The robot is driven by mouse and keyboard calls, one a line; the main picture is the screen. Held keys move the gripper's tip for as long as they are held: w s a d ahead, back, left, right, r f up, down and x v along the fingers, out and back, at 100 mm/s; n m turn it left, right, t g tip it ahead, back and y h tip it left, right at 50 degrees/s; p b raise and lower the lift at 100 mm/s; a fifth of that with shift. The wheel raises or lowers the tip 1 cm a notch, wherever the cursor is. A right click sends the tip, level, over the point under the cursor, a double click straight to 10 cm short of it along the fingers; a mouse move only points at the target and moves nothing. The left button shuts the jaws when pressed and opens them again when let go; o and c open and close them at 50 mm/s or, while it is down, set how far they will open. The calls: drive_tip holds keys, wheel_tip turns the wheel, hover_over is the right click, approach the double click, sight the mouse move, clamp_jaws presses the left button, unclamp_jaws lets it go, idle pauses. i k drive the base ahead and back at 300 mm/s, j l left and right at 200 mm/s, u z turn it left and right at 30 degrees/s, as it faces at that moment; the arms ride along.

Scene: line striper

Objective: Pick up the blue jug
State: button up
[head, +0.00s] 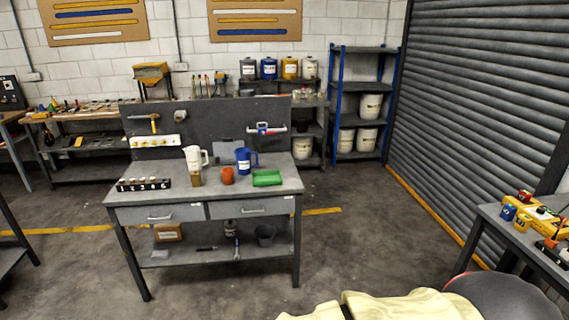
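The blue jug (243,161) stands upright on the grey workbench (284,184), toward the right half of its top. It has a white label on its front and a handle on its right side. A white jug (193,157) stands to its left, above or behind a small brown block. My gripper is not in view.
A black numbered strip (143,184) lies at the bench's left. A grey back panel rises behind the bench top. The floor in front is open. A side table (520,226) with tools stands at right. Cream and dark shapes fill the bottom right edge.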

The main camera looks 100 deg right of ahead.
sight(243, 155)
drive_tip(key=z, duration=2.95)
drive_tip(key=i+j+z, duration=0.15)
drive_tip(key=z, duration=0.45)
drive_tip(key=i+j+z, duration=0.2)
drive_tip(key=i+j, duration=0.2)
drive_tip(key=j, duration=0.25)
drive_tip(key=i+j+z, duration=0.1)
drive_tip(key=j, duration=0.25)
drive_tip(key=i+j+z, duration=0.1)
drive_tip(key=j, duration=0.3)
drive_tip(key=i+j+z, duration=0.1)
drive_tip(key=i+j, duration=0.15)
drive_tip(key=j, duration=0.15)
drive_tip(key=i+j+z, duration=0.1)
drive_tip(key=j, duration=0.25)
drive_tip(key=i+j, duration=0.15)
drive_tip(key=j, duration=0.2)
drive_tip(key=i+j, duration=0.1)
drive_tip(key=j, duration=0.25)
drive_tip(key=i+j, duration=0.15)
drive_tip(key=j, duration=0.2)
drive_tip(key=i+j, duration=0.15)
drive_tip(key=j, duration=0.25)
